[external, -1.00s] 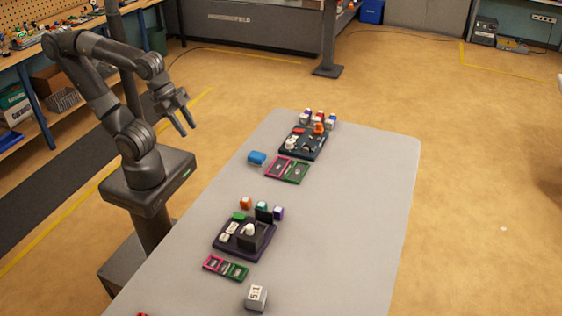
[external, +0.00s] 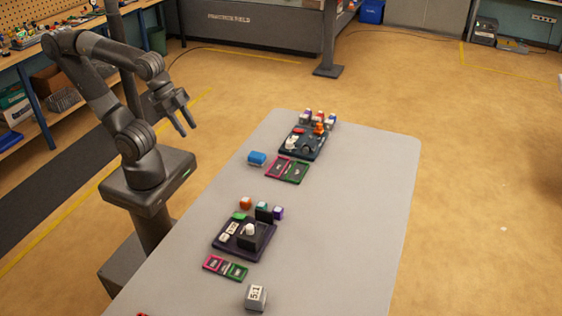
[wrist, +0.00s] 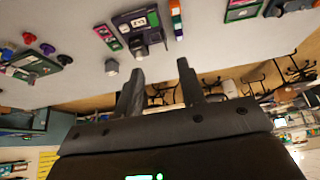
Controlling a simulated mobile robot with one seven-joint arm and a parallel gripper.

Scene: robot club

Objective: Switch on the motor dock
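Two docks stand on the grey table in the external view, and I cannot read which is the motor dock. The nearer is a purple dock (external: 229,252) with a white knob (external: 249,230) on a dark block, a green piece and pale labelled tiles. The farther is a dark dock (external: 313,154) with red, orange and white parts. The purple dock also shows at the top of the wrist view (wrist: 121,20). My gripper (external: 188,131) is open and empty, raised left of the table, apart from both docks. Its two spread fingers show in the wrist view (wrist: 160,66).
Pink and green trays (external: 225,268) lie before the purple dock; a similar pair (external: 287,170) lies before the dark dock. A grey 5:1 block (external: 256,298) and a blue block (external: 257,158) stand apart. Another dock (wrist: 30,66) shows at the wrist view's left. The table's right side is clear.

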